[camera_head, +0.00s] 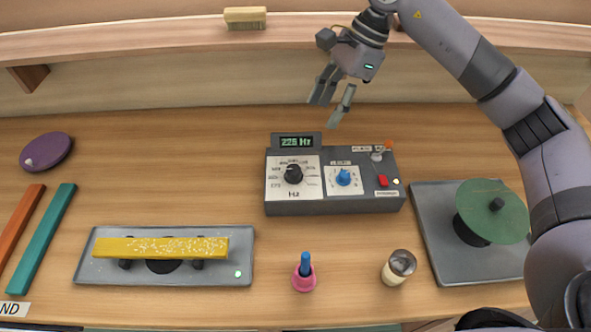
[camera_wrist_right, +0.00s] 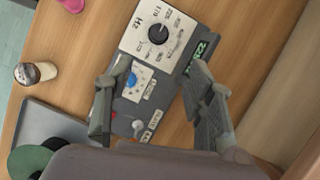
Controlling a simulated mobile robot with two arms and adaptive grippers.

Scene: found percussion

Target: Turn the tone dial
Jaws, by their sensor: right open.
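The grey tone box (camera_head: 335,208) sits on the wooden bench in the middle of the head view. Its white left panel carries a large black dial (camera_head: 293,174) marked Hz, and the dial also shows in the right wrist view (camera_wrist_right: 158,34). A smaller blue knob (camera_head: 343,177) sits on a second white panel. The display (camera_head: 296,142) reads about 225 Hz. My right gripper (camera_head: 331,115) is open and empty, above and behind the box. In the right wrist view its fingers (camera_wrist_right: 150,95) appear on either side of the box, touching nothing I can make out. My left gripper is not in view.
A red button (camera_head: 382,182) and an orange-tipped switch (camera_head: 389,144) are on the box's right. A yellow bar (camera_head: 160,247) on a grey plate (camera_head: 215,275), a pink-based blue-handled item (camera_head: 304,275), a shaker (camera_head: 398,266) and a green disc (camera_head: 480,225) stand around. A shelf (camera_head: 150,42) runs behind.

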